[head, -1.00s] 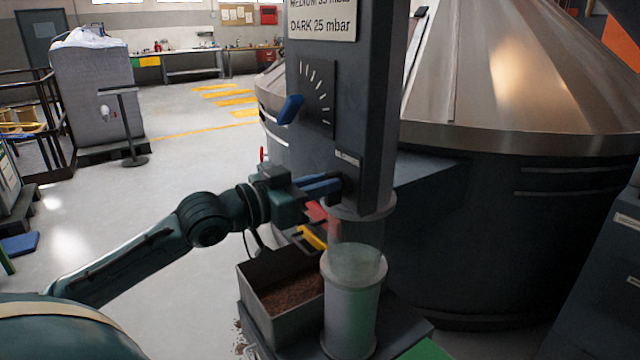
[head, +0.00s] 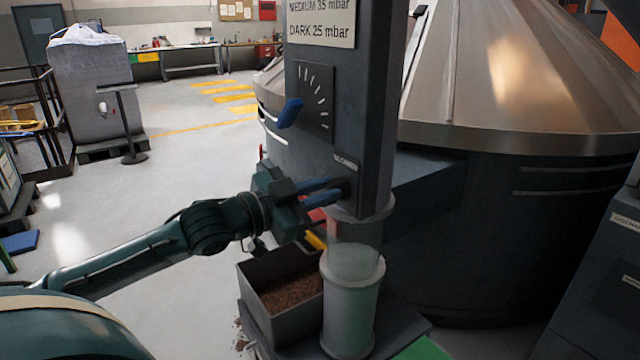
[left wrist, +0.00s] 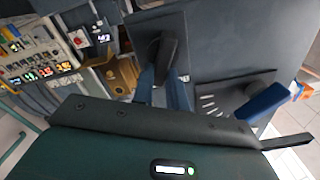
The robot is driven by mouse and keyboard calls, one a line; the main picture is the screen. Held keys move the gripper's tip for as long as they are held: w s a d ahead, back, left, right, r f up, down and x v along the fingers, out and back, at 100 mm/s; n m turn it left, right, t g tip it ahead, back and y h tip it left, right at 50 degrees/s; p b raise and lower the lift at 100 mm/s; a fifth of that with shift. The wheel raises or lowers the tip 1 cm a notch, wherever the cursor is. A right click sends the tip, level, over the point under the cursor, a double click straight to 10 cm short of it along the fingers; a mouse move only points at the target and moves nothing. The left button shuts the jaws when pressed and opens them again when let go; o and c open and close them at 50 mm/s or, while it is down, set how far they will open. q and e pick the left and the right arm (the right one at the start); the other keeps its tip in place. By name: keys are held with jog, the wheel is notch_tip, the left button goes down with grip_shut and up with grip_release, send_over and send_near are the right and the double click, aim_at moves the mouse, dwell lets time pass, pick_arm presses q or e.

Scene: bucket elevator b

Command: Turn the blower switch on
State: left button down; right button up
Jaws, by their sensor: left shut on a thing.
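The blower switch (head: 348,187) is a small dark knob low on the dark grey column, below a small white label (head: 345,163). My left gripper (head: 339,190) reaches in from the left with two blue fingers, shut on this switch. In the left wrist view the blue fingers (left wrist: 165,78) lie on either side of the dark switch lever (left wrist: 168,52), which sticks out from a dark plate. The fingers partly hide the switch in the head view, and I cannot tell its exact setting. My right gripper is in neither view.
Above is a dial with a blue lever (head: 290,112) and white tick marks; the lever also shows in the left wrist view (left wrist: 262,103). Below stand a clear-topped cylinder (head: 350,300) and a grey box of brown granules (head: 290,325). A big steel cone vessel (head: 500,70) fills the right.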

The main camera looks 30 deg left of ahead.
pick_arm(q)
jog(key=m, duration=0.2)
jog(key=m+p, duration=0.1)
jog(key=m, duration=0.2)
jog(key=m+p, duration=0.1)
jog(key=m, duration=0.1)
jog(key=shift+s+d+f, duration=0.15)
jog(key=shift+d+f, duration=0.15)
jog(key=shift+d, duration=0.05)
jog(key=shift+d+f+m+p, duration=0.1)
jog(key=shift+f+m+p, duration=0.15)
jog(key=shift+m, duration=1.15)
jog(key=shift+f+m+p, duration=0.15)
jog(key=shift+m+p, duration=0.1)
jog(key=shift+m, duration=1.15)
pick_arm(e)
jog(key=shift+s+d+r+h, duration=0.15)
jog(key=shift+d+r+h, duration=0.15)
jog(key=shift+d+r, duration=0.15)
pick_arm(q)
jog(key=c, duration=1.4)
grip_release()
